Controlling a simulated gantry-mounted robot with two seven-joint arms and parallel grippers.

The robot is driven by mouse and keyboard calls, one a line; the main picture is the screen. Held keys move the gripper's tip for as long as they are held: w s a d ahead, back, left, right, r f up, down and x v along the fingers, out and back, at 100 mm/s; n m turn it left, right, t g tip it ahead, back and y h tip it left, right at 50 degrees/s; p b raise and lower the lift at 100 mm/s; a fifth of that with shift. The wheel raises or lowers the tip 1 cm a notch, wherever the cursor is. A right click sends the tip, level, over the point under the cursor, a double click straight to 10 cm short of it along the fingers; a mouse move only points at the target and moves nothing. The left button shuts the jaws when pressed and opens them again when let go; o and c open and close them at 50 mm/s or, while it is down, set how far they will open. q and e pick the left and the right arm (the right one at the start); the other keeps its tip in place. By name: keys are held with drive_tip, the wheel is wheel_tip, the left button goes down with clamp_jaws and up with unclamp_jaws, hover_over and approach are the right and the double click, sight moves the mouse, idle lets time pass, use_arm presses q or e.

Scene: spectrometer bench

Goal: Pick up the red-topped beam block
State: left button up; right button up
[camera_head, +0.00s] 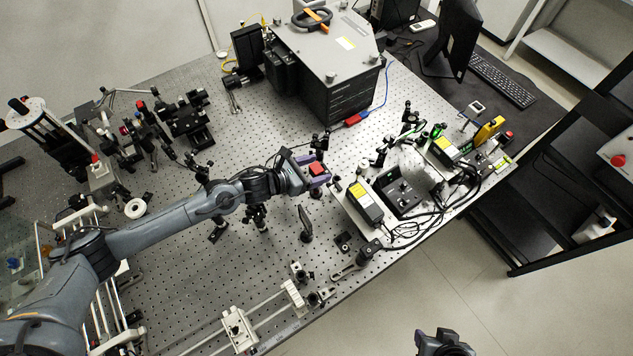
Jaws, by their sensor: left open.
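The red-topped beam block (317,169) is near the middle of the bench, its red top facing up. My left gripper (318,172) comes in from the left and is open, with its fingers at the block, one seemingly on each side of it. I cannot tell whether the fingers touch the block. The block's lower part is hidden. A dark piece at the bottom edge (441,343) looks like the end of my right arm; its fingers cannot be made out.
The perforated optical bench (190,265) carries many mounts. A large grey-topped box (325,60) stands behind the block. A black box with a yellow label (365,203) and cables sit to the right. Thin posts (306,225) stand close in front of the gripper.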

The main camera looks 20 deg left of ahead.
use_arm(q)
drive_tip(key=shift+w+f, duration=0.1)
drive_tip(key=shift+w, duration=0.05)
clamp_jaws()
idle(0.4)
drive_tip(key=shift+r, duration=0.2)
